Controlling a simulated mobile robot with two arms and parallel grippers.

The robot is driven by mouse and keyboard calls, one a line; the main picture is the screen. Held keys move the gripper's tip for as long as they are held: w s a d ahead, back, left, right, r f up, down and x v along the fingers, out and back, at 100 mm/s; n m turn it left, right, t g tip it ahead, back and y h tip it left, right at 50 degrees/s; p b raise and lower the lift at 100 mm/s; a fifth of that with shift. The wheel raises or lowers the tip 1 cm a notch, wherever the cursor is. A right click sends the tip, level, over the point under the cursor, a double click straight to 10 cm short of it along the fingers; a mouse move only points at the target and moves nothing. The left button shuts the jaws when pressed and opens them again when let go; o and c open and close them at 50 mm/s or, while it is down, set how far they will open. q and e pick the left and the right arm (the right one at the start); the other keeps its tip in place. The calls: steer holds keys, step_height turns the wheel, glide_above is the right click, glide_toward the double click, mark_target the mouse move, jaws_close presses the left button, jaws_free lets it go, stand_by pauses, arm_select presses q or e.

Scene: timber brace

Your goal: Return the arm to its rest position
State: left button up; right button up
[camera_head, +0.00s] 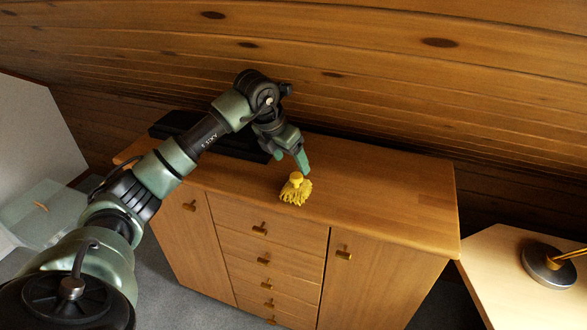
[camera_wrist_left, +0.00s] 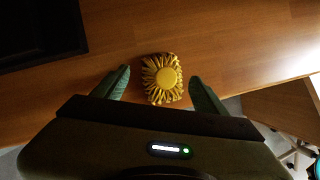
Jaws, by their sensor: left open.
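My left arm reaches in from the left over a wooden cabinet (camera_head: 390,205). My right gripper is not in view.
A black flat object (camera_head: 215,137) lies on the cabinet top behind my arm, also in the left wrist view (camera_wrist_left: 40,30). A wood-plank wall (camera_head: 400,90) rises behind. A pale table (camera_head: 510,270) with a round-based item (camera_head: 548,264) stands right. The cabinet top's right part is clear.

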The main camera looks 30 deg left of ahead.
arm_select(q)
steer(key=shift+s+r, duration=0.1)
steer(key=shift+r, duration=0.15)
stand_by(0.3)
